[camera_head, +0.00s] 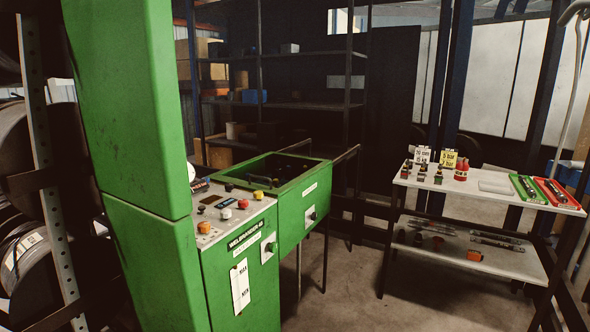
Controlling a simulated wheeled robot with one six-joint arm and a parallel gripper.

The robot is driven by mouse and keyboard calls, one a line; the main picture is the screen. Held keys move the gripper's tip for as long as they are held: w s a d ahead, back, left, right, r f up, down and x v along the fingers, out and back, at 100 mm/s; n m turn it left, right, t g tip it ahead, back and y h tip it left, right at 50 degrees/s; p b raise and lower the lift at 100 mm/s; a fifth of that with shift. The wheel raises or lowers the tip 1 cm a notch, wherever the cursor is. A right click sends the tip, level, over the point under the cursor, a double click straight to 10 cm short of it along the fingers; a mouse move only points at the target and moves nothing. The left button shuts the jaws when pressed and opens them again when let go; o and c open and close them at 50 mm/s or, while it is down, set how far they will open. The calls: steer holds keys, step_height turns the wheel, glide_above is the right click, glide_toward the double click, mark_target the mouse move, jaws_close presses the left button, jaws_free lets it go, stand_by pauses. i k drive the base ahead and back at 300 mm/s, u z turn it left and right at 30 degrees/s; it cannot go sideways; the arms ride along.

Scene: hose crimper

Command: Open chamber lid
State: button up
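The green crimper machine (250,262) stands at left centre, with a tall green cabinet at its left. Its chamber (311,183) is a green-rimmed box at the machine's right end. A dark area (281,168) shows inside the rim. I cannot tell whether a dark or clear lid covers it or whether I see straight into the chamber. Dark bars stick out behind and to the right of the chamber. A control panel (228,212) with red, yellow and white knobs lies to the left of the chamber. My gripper is not in view.
A two-level white table (480,200) at right holds small fittings, sign cards, a red bottle, and green and red trays. Dark shelves (300,105) with boxes stand behind the machine. Large reels (35,250) fill the left edge. Clear floor (350,275) lies between machine and table.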

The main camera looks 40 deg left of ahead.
mark_target(219, 177)
steer(key=u, duration=0.3)
steer(key=i, duration=1.95)
steer(key=u, duration=1.4)
steer(key=i, duration=1.4)
steer(key=u, duration=1.1)
steer(key=i, duration=0.25)
